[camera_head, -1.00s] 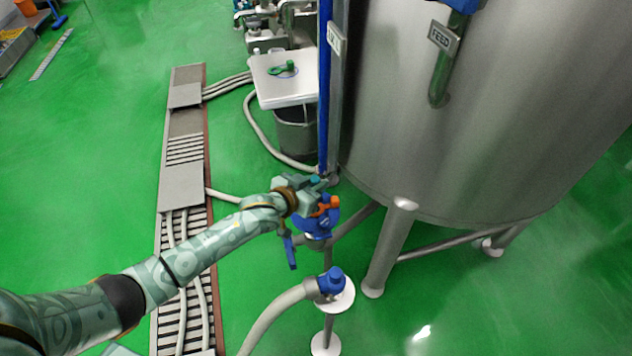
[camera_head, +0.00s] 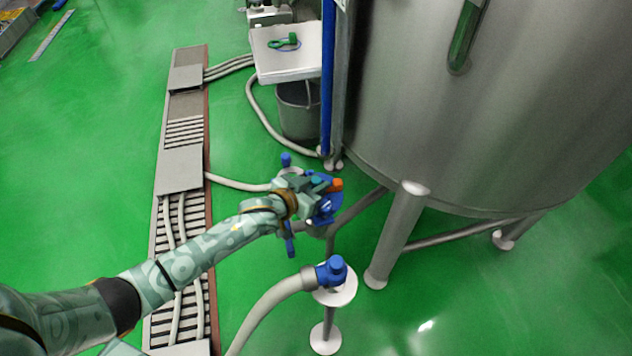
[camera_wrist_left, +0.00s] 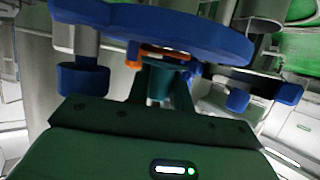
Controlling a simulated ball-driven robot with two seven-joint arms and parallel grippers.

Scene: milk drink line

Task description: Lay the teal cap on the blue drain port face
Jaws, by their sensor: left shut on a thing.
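My left gripper (camera_head: 318,184) is at the blue drain port (camera_head: 326,207) beside the tank. Its jaws are shut on the small teal cap (camera_head: 317,181), which shows as a teal piece between the fingers in the left wrist view (camera_wrist_left: 158,82). In that view a wide blue disc-shaped part (camera_wrist_left: 150,28) of the port lies just beyond the fingertips. An orange part (camera_head: 336,184) sits right by the fingertips. Whether the cap touches the port face cannot be told, as the gripper hides it. My right gripper is not in view.
The steel tank (camera_head: 480,110) stands close on the right, with a leg (camera_head: 398,235) near the port. A blue elbow fitting (camera_head: 332,268) with a hose stands in front. A white table (camera_head: 285,62) holds a green item. Open green floor lies left.

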